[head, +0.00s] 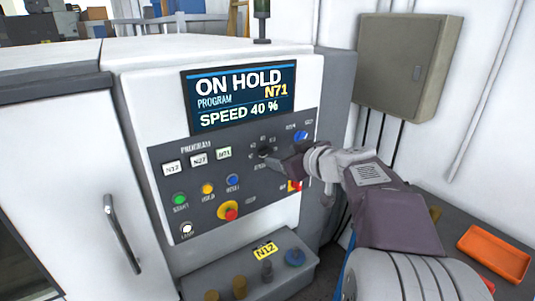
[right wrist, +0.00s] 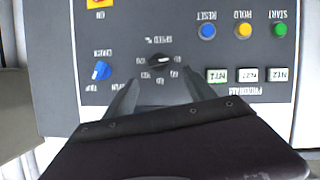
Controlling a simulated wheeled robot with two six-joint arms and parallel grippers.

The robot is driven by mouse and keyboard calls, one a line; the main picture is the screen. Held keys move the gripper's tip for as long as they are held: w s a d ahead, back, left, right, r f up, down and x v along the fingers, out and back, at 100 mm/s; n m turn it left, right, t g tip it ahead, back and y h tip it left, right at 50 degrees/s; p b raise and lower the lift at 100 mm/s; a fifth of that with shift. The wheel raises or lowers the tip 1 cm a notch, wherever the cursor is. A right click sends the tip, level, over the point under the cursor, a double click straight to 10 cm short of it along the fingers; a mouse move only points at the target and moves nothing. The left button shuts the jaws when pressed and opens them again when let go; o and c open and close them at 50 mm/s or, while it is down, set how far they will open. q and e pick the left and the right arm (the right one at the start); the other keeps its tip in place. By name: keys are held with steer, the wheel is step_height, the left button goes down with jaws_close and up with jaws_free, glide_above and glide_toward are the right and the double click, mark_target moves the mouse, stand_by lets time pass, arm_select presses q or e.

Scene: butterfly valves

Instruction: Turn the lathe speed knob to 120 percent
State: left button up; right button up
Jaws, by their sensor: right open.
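The speed knob (head: 265,152) is a small black dial on the lathe's dark control panel, ringed by small numbers. In the right wrist view the picture is upside down, and the knob (right wrist: 160,60) shows a pale pointer mark. The screen (head: 238,97) reads ON HOLD, PROGRAM N71, SPEED 40 %. My right gripper (head: 284,161) comes in from the right, close to the knob. In the right wrist view my right gripper (right wrist: 164,88) has its fingers spread apart, with the knob showing just beyond and between their tips. Contact cannot be seen. My left gripper is not in view.
A blue knob (head: 300,136) sits to the right of the speed knob. Program buttons (head: 198,160), coloured buttons (head: 207,189) and a red stop button (head: 231,214) lie to the left and below. A grey wall box (head: 408,62) and an orange tray (head: 494,252) are at the right.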

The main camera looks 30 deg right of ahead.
mark_target(268, 153)
steer(key=p+x, duration=0.1)
steer(key=x, duration=0.7)
steer(key=shift+d+p, duration=0.2)
steer(key=shift+p, duration=0.15)
steer(key=shift+w+a+f, duration=0.1)
steer(key=shift+w+f, duration=0.1)
steer(key=shift+w, duration=0.05)
steer(key=shift+c, duration=0.3)
steer(key=c, duration=1.3)
